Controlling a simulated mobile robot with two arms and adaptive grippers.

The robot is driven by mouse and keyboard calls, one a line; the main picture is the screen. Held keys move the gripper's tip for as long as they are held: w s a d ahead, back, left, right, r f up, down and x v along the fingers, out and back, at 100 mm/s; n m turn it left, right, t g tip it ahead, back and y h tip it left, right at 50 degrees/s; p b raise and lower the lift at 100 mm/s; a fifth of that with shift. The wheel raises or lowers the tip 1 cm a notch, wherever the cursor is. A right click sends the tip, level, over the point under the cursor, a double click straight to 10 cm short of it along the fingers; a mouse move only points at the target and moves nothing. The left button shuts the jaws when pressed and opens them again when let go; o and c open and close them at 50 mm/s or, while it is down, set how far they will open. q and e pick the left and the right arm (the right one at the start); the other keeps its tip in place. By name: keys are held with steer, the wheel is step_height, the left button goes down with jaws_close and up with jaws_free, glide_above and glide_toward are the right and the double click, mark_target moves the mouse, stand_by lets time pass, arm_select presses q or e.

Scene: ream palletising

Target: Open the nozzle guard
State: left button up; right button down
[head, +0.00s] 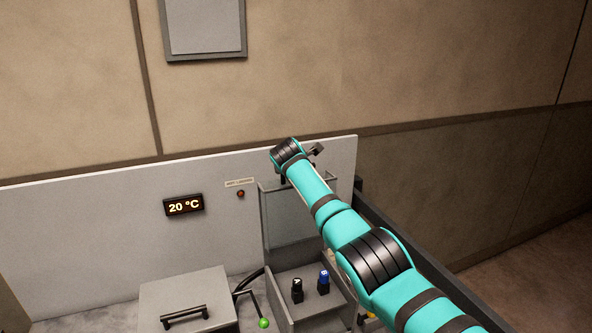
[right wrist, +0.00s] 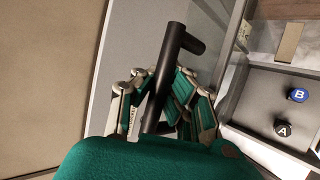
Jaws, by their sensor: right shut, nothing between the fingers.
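The nozzle guard (head: 290,215) is a grey panel standing upright behind the nozzle bay in the head view. Nozzle A, with a black cap (head: 297,284), and nozzle B, with a blue cap (head: 324,276), stand uncovered in front of it. They also show at the right of the right wrist view as A (right wrist: 283,129) and B (right wrist: 298,95). The guard's black bar handle (right wrist: 176,55) runs between my right gripper's fingers in that view. My right gripper (right wrist: 165,88) is shut with nothing gripped. My left gripper is out of view.
A display reading 20 °C (head: 183,205) and a red lamp (head: 240,194) are on the back panel (head: 100,220). A grey box with a black handle (head: 185,315) and a green-knobbed lever (head: 263,323) stand left of the bay. A dark rail (head: 385,215) runs along the right.

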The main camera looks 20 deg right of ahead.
steer(key=c, duration=1.3)
jaws_free()
steer(key=shift+s+r, duration=0.25)
steer(key=shift+r, duration=0.4)
steer(key=shift+f, duration=0.2)
steer(key=shift+s+a+r, duration=0.25)
steer(key=shift+s, duration=0.1)
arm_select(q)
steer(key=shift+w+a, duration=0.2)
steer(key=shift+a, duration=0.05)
arm_select(e)
steer(key=v, duration=1.1)
steer(key=shift+s+d, duration=0.1)
steer(key=shift+s, duration=0.05)
